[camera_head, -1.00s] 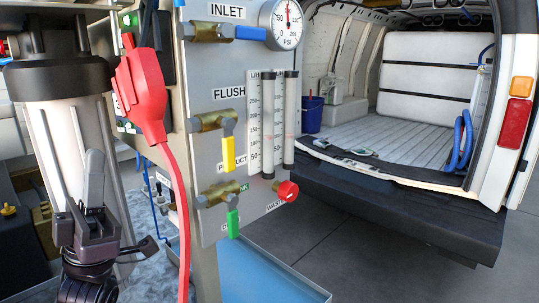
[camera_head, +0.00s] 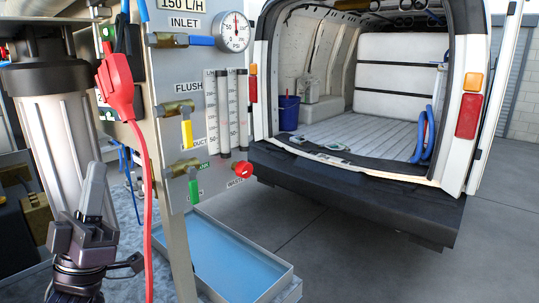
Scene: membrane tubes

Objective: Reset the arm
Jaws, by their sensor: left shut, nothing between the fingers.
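My left gripper (camera_head: 85,222) is at the lower left, dark grey. Its fingers are shut together and point up, with nothing seen between them. My right gripper is not in view. To the right is the grey valve panel (camera_head: 210,150) with a blue-handled inlet valve (camera_head: 200,41), a yellow-handled flush valve (camera_head: 186,132) and a green-handled product valve (camera_head: 193,190). A red plug (camera_head: 118,88) with a red cable is at the panel's left edge.
A pressure gauge (camera_head: 232,31), two flow tubes (camera_head: 227,110) and a red knob (camera_head: 243,169) are on the panel. A blue tray (camera_head: 225,262) lies below. An open white van (camera_head: 375,85) stands behind, with clear floor (camera_head: 360,245) in front.

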